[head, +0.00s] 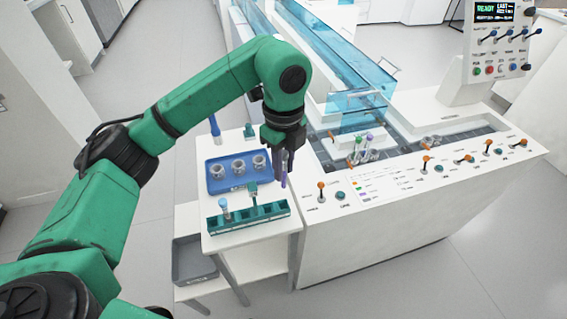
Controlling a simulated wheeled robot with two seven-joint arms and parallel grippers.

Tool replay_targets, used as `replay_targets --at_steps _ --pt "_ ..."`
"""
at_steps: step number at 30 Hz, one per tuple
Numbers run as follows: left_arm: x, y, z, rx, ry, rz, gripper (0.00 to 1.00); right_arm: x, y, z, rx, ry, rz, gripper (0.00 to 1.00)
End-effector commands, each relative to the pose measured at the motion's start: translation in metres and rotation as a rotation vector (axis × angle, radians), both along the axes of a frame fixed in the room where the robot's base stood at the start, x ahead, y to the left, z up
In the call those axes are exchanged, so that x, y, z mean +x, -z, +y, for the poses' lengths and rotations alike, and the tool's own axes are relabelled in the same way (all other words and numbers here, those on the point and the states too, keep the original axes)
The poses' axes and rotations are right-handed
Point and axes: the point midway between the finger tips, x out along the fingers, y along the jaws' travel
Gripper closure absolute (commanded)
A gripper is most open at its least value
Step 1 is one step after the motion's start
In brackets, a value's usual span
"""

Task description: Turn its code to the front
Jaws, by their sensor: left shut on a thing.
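My left gripper (283,160) is shut on a slim tube (284,180) that shows purple at the jaws. It holds the tube roughly upright above the right edge of the small white side table (213,242), beside the machine. The tube is small and partly hidden by the jaws, and I cannot make out a code on it. My right gripper is not in view.
A blue tray (213,187) with three grey round holders lies left of the gripper. A teal rack (272,213) with a few tubes stands in front of it. The white machine (350,240) with orange-tipped levers is close on the right. Capped tubes (366,148) stand on its deck.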

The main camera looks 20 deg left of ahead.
Motion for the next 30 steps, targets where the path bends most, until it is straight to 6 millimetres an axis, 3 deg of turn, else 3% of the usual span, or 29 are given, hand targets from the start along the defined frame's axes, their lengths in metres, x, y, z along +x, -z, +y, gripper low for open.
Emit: replay_targets --at_steps 30 --pt "0.000 0.053 0.000 0.001 0.000 0.000 1.00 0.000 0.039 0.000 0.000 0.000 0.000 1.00"
